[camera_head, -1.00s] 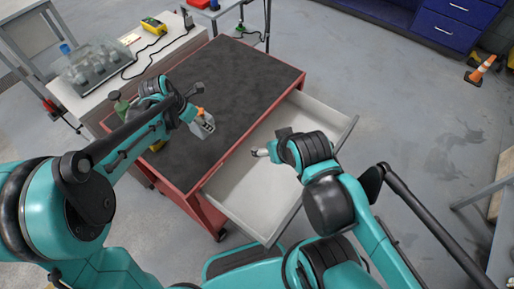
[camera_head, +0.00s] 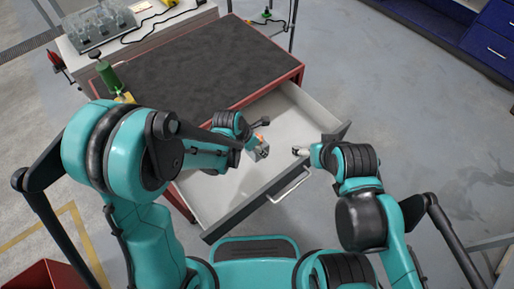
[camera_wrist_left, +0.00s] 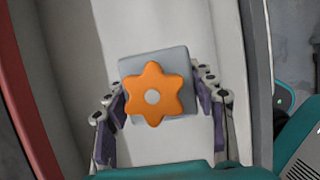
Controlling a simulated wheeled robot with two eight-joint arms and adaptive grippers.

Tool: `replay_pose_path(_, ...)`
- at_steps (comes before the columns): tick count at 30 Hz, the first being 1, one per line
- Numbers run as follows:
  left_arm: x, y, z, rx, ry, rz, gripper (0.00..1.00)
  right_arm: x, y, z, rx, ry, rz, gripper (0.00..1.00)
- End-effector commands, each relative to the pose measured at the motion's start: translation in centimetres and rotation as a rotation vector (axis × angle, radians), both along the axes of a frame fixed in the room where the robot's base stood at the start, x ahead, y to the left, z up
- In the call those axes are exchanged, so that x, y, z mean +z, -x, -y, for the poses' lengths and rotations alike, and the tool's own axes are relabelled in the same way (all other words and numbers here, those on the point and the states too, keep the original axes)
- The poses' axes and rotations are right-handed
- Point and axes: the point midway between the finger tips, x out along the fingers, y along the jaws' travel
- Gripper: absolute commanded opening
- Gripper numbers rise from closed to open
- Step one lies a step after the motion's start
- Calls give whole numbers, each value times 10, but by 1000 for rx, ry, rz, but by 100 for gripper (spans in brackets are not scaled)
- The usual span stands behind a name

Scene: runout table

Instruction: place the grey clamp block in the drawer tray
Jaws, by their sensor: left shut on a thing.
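The grey clamp block (camera_wrist_left: 183,62) with its orange star knob (camera_wrist_left: 153,93) is held between the fingers of my left gripper (camera_wrist_left: 160,103). In the head view, the left gripper (camera_head: 258,148) is shut on the block over the open drawer tray (camera_head: 296,122), and the block is small and partly hidden there. The pale tray floor also shows below the block in the left wrist view (camera_wrist_left: 118,35). My right gripper (camera_head: 301,151) is over the right part of the drawer, apart from the block. Its fingers are too small to read.
The red table (camera_head: 298,73) has a dark, mostly clear top. A green bottle-like item (camera_head: 109,76) stands at its left. The drawer's front wall and handle (camera_head: 290,186) face me. A side bench with glassware (camera_head: 100,25) is behind left. The visible tray floor is empty.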

Motion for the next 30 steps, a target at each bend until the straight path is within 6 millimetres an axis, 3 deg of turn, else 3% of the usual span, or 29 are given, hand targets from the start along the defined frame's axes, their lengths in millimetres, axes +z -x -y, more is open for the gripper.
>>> replay_pose_path(9,-45,-54,-42,6,1,0,3,-28,0,0,0,0,0,79)
replay_pose_path(15,-63,-81,-63,3,0,0,3,-38,0,0,0,0,0,79)
replay_pose_path(22,-72,-88,-68,0,0,0,3,-43,0,0,0,0,0,79)
replay_pose_path(30,-108,-87,-68,0,1,1,3,-62,0,0,0,0,0,79)
